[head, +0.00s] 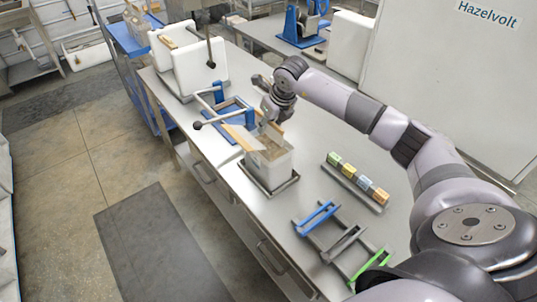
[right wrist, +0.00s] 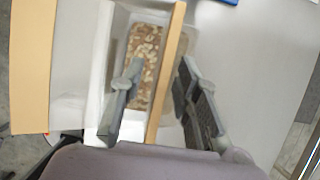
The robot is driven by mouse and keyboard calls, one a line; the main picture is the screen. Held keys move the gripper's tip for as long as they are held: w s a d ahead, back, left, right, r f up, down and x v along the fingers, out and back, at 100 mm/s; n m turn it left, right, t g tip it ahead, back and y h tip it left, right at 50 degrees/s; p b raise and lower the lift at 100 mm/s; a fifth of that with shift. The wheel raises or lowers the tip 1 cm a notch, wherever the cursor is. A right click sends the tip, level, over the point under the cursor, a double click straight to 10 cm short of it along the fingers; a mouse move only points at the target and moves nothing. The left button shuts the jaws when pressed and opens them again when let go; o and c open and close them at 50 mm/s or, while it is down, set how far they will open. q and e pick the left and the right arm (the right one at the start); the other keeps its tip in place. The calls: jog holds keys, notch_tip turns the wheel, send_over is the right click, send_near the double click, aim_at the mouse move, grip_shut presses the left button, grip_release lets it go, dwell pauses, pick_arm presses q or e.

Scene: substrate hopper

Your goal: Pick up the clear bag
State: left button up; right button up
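I take the clear bag to be the pale, see-through container (head: 268,162) standing upright on a dark base on the steel bench in the head view. Tan strips run along its open top. In the right wrist view brown and cream chips (right wrist: 143,52) show inside it. My right gripper (head: 268,119) is over its far top edge. In the right wrist view its fingers (right wrist: 160,95) are apart, one on each side of a tan strip (right wrist: 167,60), with gaps beside the strip. Whether they touch the container is unclear. My left gripper is not in view.
A blue frame with a black-knobbed lever (head: 222,108) stands just behind the container. A rack of small coloured blocks (head: 357,180) lies to the right. Blue, grey and green handled brackets (head: 340,238) lie in front. White bins (head: 200,68) stand at the back left.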

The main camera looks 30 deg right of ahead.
jog(key=shift+c, duration=0.4)
grip_shut()
dwell(0.4)
jog(key=shift+w+r, duration=0.15)
